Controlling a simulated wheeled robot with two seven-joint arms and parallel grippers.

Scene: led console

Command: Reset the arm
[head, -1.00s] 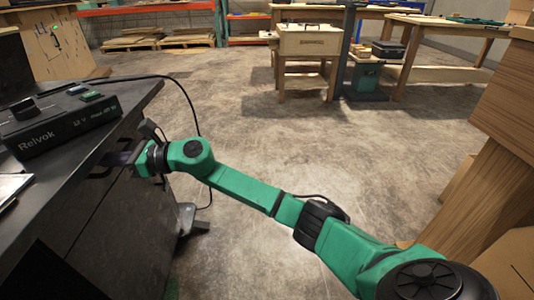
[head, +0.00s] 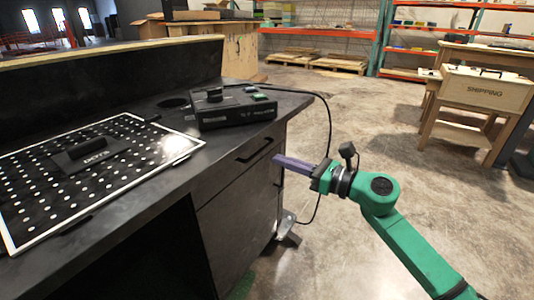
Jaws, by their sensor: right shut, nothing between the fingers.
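My right arm is green and comes in from the lower right. Its gripper (head: 294,165) points left, with purple-grey fingers shut and nothing between them. The fingertips are close to the front of the dark cabinet (head: 240,205), near its drawer handle (head: 254,150); I cannot tell whether they touch it. My left gripper is not in view. On the desk top lie a black panel with a white frame and rows of white dots (head: 40,205), and a black box with a knob and green buttons (head: 234,113).
A black cable (head: 330,120) hangs from the box down to the floor beside the cabinet. Open concrete floor (head: 400,135) lies to the right. A wooden shipping box on a stand (head: 487,90) and shelving (head: 405,50) stand farther back.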

